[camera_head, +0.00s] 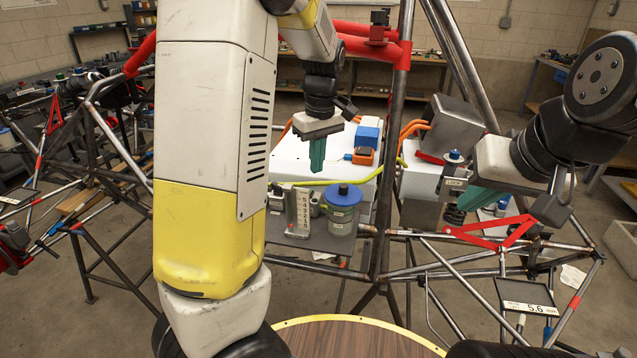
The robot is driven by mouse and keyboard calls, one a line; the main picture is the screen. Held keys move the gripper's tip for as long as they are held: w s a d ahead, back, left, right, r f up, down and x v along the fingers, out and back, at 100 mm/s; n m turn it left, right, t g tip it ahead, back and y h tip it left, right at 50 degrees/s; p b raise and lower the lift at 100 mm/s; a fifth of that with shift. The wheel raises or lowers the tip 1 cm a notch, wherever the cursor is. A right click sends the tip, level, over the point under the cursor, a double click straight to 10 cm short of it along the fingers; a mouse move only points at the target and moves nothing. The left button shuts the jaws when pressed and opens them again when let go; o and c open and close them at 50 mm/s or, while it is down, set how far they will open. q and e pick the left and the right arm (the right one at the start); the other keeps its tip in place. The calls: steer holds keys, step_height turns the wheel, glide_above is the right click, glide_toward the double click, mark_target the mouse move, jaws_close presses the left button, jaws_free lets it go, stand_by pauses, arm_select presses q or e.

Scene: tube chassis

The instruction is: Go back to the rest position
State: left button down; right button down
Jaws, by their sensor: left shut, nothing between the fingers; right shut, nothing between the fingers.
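My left gripper (317,155) is in the middle of the head view, its green fingers shut and pointing down, with nothing between them. It hangs in front of the white box on the chassis, above the shelf with the jar. My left arm's large white and yellow link fills the left-centre of the view and hides part of the chassis. My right gripper (476,200) is at the right, its green fingers shut and empty, pointing left and down.
A blue-lidded jar (343,210) and a white gauge block (299,212) stand on a small grey shelf below my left gripper. A red folding bracket (491,236) lies below my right gripper. Steel chassis tubes (395,170) surround both.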

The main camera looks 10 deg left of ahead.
arm_select(q)
steer(key=s+r+m+t+h, duration=0.1)
steer(key=s+r+m, duration=0.3)
steer(key=s, duration=0.7)
steer(key=s+r+m+t+h, duration=0.2)
steer(key=s+r+m+t, duration=0.2)
steer(key=s, duration=0.7)
steer(key=shift+r+m, duration=0.3)
steer(key=shift+m, duration=0.5)
stand_by(0.3)
